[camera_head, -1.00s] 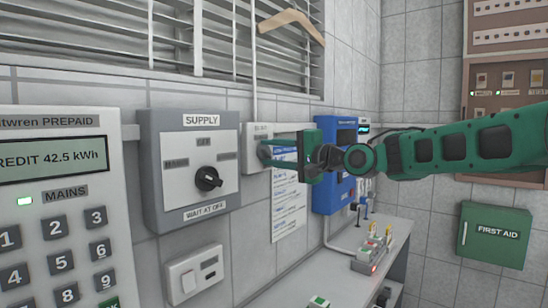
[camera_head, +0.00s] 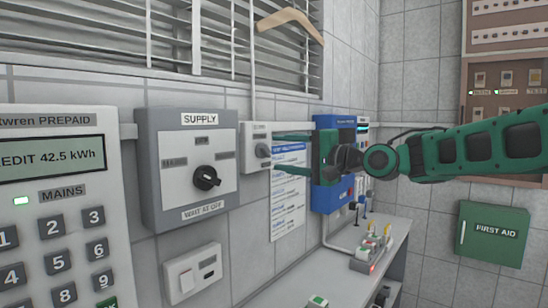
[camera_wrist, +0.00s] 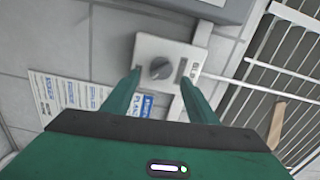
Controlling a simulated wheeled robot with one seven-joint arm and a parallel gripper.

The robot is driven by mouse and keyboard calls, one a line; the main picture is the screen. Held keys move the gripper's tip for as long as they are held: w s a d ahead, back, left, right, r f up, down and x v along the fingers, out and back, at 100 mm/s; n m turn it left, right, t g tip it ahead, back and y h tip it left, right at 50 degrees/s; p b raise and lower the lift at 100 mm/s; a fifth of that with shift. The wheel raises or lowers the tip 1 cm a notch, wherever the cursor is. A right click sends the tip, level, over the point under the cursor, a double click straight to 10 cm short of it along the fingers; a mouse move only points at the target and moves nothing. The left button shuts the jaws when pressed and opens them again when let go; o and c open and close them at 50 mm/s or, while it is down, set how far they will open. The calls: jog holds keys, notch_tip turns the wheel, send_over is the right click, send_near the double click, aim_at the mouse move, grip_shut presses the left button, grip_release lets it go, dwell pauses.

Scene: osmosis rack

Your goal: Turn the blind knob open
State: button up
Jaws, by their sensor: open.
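The blind knob (camera_head: 263,150) is a small dark grey knob on a white wall plate (camera_head: 251,136) below the blinds. In the wrist view the knob (camera_wrist: 160,68) shows beyond and between my two green fingers, with a dark label strip beside it. My gripper (camera_head: 277,153) is open, its fingers pointing at the plate, and it also shows in the wrist view (camera_wrist: 163,85). The fingers are apart from each other with nothing between them, and the knob appears just ahead of the tips.
The blinds (camera_head: 230,40) hang above, with a wooden hanger (camera_head: 290,22) in front. A grey supply switch box (camera_head: 190,170) is on the left. A paper notice (camera_head: 289,200) and a blue unit (camera_head: 333,195) are on the wall to the right. A bench (camera_head: 340,270) stands below.

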jog(key=v, duration=0.6)
jog(key=shift+d, duration=0.15)
jog(key=s+d+f+g+h, duration=0.1)
jog(key=s+d+f+h, duration=0.4)
jog(key=d+f, duration=0.55)
jog(key=s+d+f+g+h, duration=0.1)
jog(key=s+d+f+h, duration=0.2)
jog(key=d+f+h, duration=0.55)
jog(key=s+d+f+g, duration=0.3)
jog(key=s+d+f, duration=0.2)
jog(key=s, duration=0.5)
jog(key=s+d+f+g, duration=0.3)
jog(key=s+d+f, duration=0.2)
jog(key=s, duration=0.6)
jog(key=s+d+f+g, duration=0.3)
jog(key=s+d+f, duration=0.2)
jog(key=s, duration=0.6)
jog(key=shift+s+f, duration=0.15)
jog(key=shift+f, duration=0.55)
jog(key=shift+h, duration=0.25)
